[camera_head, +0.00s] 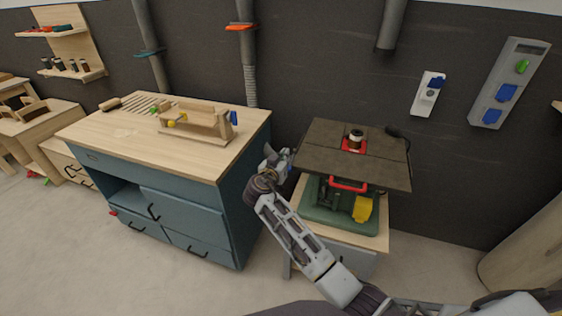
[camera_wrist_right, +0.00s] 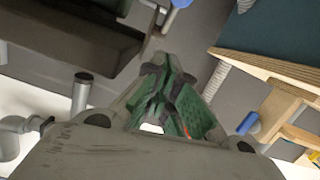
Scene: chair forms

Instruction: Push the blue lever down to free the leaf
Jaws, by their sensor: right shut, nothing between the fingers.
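My right gripper (camera_head: 286,154) is in the gap between the teal workbench and the dark-topped machine table (camera_head: 385,172). In the right wrist view its fingers (camera_wrist_right: 163,62) come together at the tips, shut and empty. A blue piece (camera_wrist_right: 181,3) shows at the top edge of that view, beyond the fingertips and apart from them; I cannot tell if it is the lever. Another blue piece (camera_head: 234,117) is on the end of a wooden jig; it also shows in the right wrist view (camera_wrist_right: 248,122). I cannot make out which part is the leaf. My left gripper is out of view.
The workbench (camera_head: 105,130) stands left of my right arm, with the wooden jig (camera_head: 190,136) on top. The machine has a green base (camera_head: 318,212) and a red handle (camera_head: 348,187). Wall sockets (camera_head: 508,82) and hoses (camera_head: 245,50) are behind. Floor at left front is clear.

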